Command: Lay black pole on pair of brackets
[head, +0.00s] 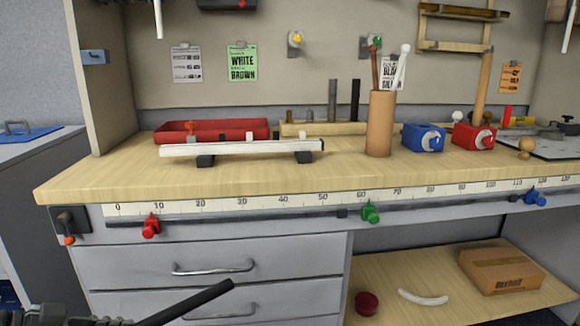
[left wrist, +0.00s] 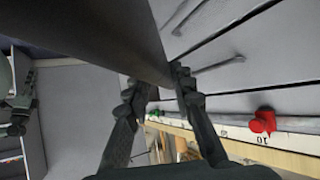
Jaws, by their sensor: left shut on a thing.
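The black pole (head: 190,302) shows at the bottom left of the head view, slanting up to the right in front of the drawers. My left gripper (head: 90,321), partly cut off by the lower edge, holds it. In the left wrist view, the pole (left wrist: 95,35) runs between the fingers of my left gripper (left wrist: 158,85), which is shut on it. Two small wall fittings, one with a yellow knob (head: 295,39) and one with a green knob (head: 371,45), look like the brackets; both appear empty. My right gripper seems to show at the left edge of the left wrist view (left wrist: 19,108); its jaws are unclear.
On the bench (head: 110,178) stand a white bar (head: 240,148) on two dark blocks, a red tray (head: 190,127), a brown cylinder (head: 380,125) with sticks, and blue (head: 422,139) and red boxes (head: 468,142). Knobs line the ruled front edge. Drawer handles (head: 213,270) protrude below.

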